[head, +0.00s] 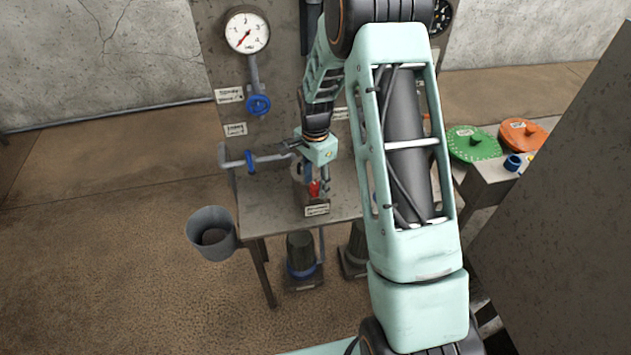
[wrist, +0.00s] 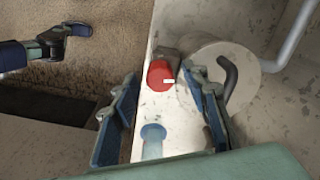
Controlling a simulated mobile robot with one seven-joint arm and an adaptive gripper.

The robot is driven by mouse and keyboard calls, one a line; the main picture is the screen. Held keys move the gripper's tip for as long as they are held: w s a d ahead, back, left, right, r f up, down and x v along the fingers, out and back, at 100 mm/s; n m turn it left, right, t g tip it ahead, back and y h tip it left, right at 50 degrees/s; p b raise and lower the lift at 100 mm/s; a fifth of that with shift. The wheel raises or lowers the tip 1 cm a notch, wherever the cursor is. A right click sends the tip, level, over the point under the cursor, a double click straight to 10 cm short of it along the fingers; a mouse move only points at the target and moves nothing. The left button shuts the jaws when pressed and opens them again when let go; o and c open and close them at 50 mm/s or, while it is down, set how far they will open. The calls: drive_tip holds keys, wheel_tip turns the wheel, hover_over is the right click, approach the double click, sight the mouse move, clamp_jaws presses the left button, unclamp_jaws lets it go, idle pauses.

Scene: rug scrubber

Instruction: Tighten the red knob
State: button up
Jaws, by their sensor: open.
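The red knob (wrist: 161,74) shows in the wrist view as a round red cap with a small white mark. It sits at the top of a pale strip, beyond my fingertips and roughly between them. In the head view the red knob (head: 314,188) is small and partly hidden by my gripper (head: 312,178). My gripper also shows in the wrist view (wrist: 160,88) with its two blue-padded fingers spread apart and nothing between them. I cannot tell the exact gap between the fingertips and the knob.
A round pale part with a dark curved handle (wrist: 229,78) stands right of the knob. A blue-handled pipe valve (head: 251,161) is left of my gripper. A gauge (head: 247,31) hangs above. Green (head: 473,144) and orange (head: 522,134) discs lie at right. A bucket (head: 211,232) stands on the floor.

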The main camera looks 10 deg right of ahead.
drive_tip(key=shift+c, duration=0.7)
clamp_jaws()
